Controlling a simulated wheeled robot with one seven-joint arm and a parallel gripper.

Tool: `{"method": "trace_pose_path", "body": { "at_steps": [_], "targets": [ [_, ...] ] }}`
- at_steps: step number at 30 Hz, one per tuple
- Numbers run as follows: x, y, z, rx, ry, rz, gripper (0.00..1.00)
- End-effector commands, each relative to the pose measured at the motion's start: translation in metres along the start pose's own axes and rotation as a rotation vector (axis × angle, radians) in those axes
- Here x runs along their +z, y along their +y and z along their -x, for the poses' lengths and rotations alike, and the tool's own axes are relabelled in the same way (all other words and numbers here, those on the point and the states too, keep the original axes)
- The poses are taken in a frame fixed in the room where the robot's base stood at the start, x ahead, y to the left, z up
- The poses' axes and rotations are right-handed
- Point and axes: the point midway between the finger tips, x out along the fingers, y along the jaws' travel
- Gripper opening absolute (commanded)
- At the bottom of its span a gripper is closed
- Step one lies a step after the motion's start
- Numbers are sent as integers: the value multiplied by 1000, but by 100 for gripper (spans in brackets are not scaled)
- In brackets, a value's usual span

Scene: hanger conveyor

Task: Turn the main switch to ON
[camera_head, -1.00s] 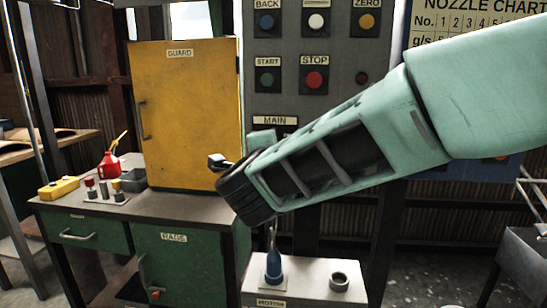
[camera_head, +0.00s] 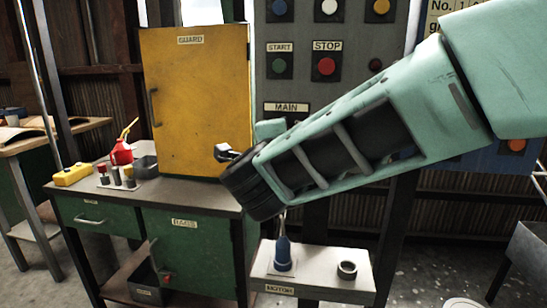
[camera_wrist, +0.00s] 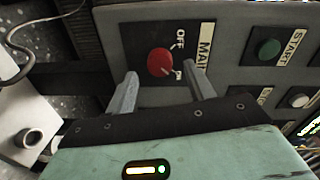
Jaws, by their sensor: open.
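The main switch is a round red knob (camera_wrist: 160,62) on a dark plate, with OFF, ON and MAIN lettering beside it in the wrist view. The knob's exact pointing direction is hard to read. My gripper (camera_wrist: 161,74) is open, its two pale fingers on either side of the knob's lower part in that view. I cannot tell whether they touch it. In the head view the MAIN label (camera_head: 286,107) shows on the grey panel, but my arm hides the knob and the fingertips.
The START button (camera_head: 280,66) and STOP button (camera_head: 325,66) are above the MAIN label. A yellow GUARD cabinet (camera_head: 190,100) stands left of the panel. A white MOTOR box (camera_head: 318,262) with a blue-based lever (camera_head: 282,255) is below my arm.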

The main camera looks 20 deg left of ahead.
Motion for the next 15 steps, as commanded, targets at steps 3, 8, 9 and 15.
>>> {"method": "trace_pose_path", "body": {
  "at_steps": [3,8,9,15],
  "targets": [
    [2,0,29,0,-5,1,54],
    [1,0,67,-1,-5,0,54],
    [1,0,76,-1,-5,0,54],
    [1,0,119,-1,-3,0,54]
  ]
}}
